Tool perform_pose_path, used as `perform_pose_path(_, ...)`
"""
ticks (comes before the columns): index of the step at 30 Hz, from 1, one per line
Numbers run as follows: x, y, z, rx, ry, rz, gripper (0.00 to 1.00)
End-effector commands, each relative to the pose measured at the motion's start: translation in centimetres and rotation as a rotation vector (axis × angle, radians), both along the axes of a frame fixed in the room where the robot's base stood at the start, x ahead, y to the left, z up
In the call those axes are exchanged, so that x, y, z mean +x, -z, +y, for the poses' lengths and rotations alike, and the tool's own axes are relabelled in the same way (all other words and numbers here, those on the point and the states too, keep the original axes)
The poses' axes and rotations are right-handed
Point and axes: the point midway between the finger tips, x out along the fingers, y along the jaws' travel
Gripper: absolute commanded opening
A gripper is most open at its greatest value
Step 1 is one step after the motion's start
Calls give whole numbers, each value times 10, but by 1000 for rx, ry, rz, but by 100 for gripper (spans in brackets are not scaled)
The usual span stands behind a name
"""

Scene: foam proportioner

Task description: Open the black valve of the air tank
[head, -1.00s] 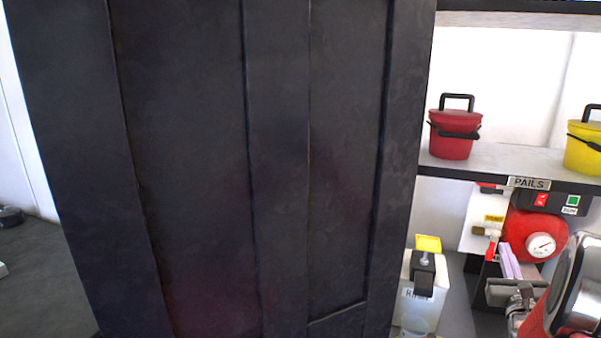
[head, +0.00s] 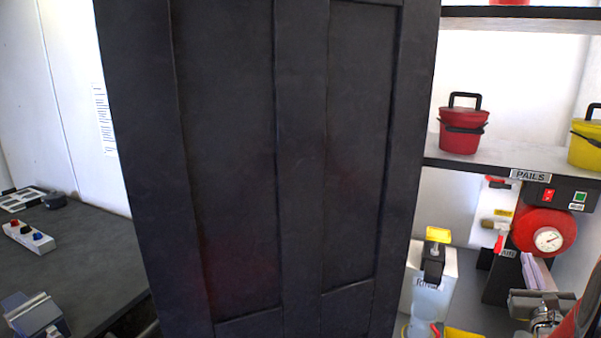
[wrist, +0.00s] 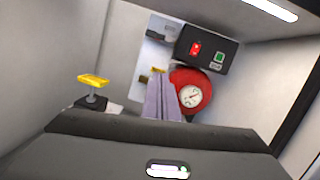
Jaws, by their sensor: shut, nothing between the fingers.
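The red air tank (head: 545,232) with a round white gauge (head: 548,239) stands at the right in the head view, below the shelf. It also shows in the wrist view (wrist: 198,84), just right of my fingers. Small red-handled fittings (head: 499,244) and a brass-coloured one sit left of the tank. I cannot make out a black valve on the tank; my fingers cover part of its left side in the wrist view. My gripper (head: 527,258) is shut and empty, its lavender fingers (wrist: 159,74) together, in front of the tank and apparently apart from it.
A tall dark panel (head: 230,150) fills the middle of the head view. A control box (wrist: 207,49) with red and green switches sits above the tank. A white container (head: 428,275) with a yellow-topped valve stands left. Pails, one red (head: 462,130), stand on the shelf (head: 480,160).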

Motion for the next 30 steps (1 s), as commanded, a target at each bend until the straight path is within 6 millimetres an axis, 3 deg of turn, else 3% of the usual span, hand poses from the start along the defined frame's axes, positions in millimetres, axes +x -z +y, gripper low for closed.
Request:
perform_pose_path(8,9,19,25,-30,-95,83,0)
perform_pose_path(14,16,38,55,-67,-201,166,0)
perform_pose_path(20,18,55,108,-155,-376,286,0)
perform_pose_path(30,2,72,226,-400,-733,486,0)
